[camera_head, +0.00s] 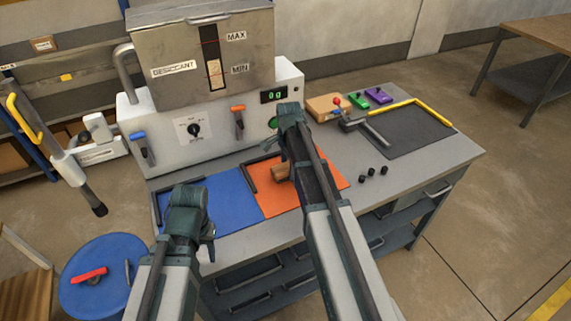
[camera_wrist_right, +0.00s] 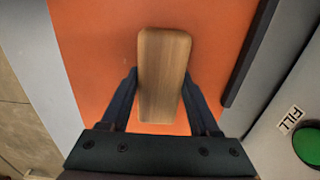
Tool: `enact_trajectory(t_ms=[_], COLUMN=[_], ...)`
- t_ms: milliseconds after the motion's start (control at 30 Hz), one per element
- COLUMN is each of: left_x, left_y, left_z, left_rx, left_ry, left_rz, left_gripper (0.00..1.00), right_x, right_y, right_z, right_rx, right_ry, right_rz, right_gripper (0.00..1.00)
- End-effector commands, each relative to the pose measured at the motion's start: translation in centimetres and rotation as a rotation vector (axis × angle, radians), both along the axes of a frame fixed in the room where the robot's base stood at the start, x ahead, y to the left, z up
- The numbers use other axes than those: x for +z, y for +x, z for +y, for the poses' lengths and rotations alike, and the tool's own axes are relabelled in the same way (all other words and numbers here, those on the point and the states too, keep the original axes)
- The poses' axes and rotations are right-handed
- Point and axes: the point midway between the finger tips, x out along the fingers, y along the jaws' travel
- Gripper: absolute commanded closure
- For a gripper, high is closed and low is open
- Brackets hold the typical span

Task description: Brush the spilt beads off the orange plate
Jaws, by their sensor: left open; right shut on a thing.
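The orange plate (camera_head: 268,200) lies on the grey bench, right of a blue plate; it also fills most of the right wrist view (camera_wrist_right: 95,60). My right gripper (camera_wrist_right: 160,95) is shut on a wooden block (camera_wrist_right: 163,60), seemingly the brush handle, over the orange plate. The block also shows in the head view (camera_head: 280,172), partly behind my right arm. Bristles are not visible, and I cannot tell whether it touches the plate. I can make out no beads on the visible orange surface. My left gripper (camera_head: 208,238) is open and empty near the blue plate's front edge.
A white machine with a DESICCANT hopper (camera_head: 205,60) stands behind the plates. Black rails (camera_head: 250,178) edge the plates. A dark mat (camera_head: 405,135) and yellow bar lie further right.

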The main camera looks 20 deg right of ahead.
Motion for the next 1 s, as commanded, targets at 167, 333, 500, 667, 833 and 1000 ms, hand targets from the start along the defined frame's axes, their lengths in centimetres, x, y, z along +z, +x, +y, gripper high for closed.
enact_trajectory(t_ms=[167, 333, 500, 667, 833, 1000], left_x=[0.0, -0.1, -0.2, -0.3, -0.3, -0.3], left_y=[0.0, 0.0, 0.0, 0.0, 0.0, 0.0], left_z=[0.0, 0.0, 0.0, 0.0, 0.0, 0.0], left_rx=[0.0, 0.0, 0.0, 0.0, 0.0, 0.0], left_ry=[0.0, 0.0, 0.0, 0.0, 0.0, 0.0], left_rz=[0.0, 0.0, 0.0, 0.0, 0.0, 0.0], left_gripper=[0.5, 0.5, 0.5, 0.5, 0.5, 0.5], right_x=[0.0, -0.1, -0.2, -0.3, -0.3, -0.3], right_y=[-0.1, -0.9, -2.4, -3.7, -4.1, -4.4], right_z=[0.0, -0.1, -0.2, -0.3, -0.4, -0.4], right_rx=[0.0, 0.0, 0.0, 0.001, 0.001, 0.001], right_ry=[0.0, 0.0, 0.0, 0.0, 0.0, -0.001], right_rz=[0.0, -0.001, -0.001, 0.0, 0.001, 0.001], right_gripper=[0.82, 0.82, 0.82, 0.82, 0.83, 0.82])
